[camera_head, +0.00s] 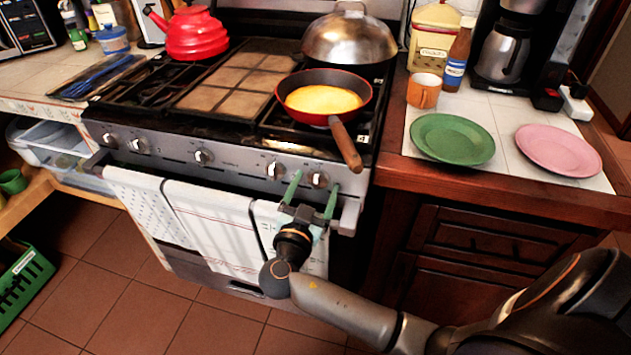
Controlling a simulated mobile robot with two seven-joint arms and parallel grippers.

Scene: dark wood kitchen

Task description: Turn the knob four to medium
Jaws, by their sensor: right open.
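A row of several silver knobs runs along the stove's front panel (235,158). No knob number can be read. The rightmost knob (318,180) and the knob to its left (275,170) are at the right end. My right gripper (316,182) is in front of the panel with its two green fingers apart. In the picture the rightmost knob shows between the fingertips; I cannot tell whether they touch it. The knob to its left is just outside the left finger. My left gripper is not in view.
A red pan (300,112) with yellow food sits on the stove, its handle (346,146) jutting over the front edge above the rightmost knob. Towels (215,228) hang on the oven handle below. Green (452,138) and pink (557,150) plates lie on the right counter.

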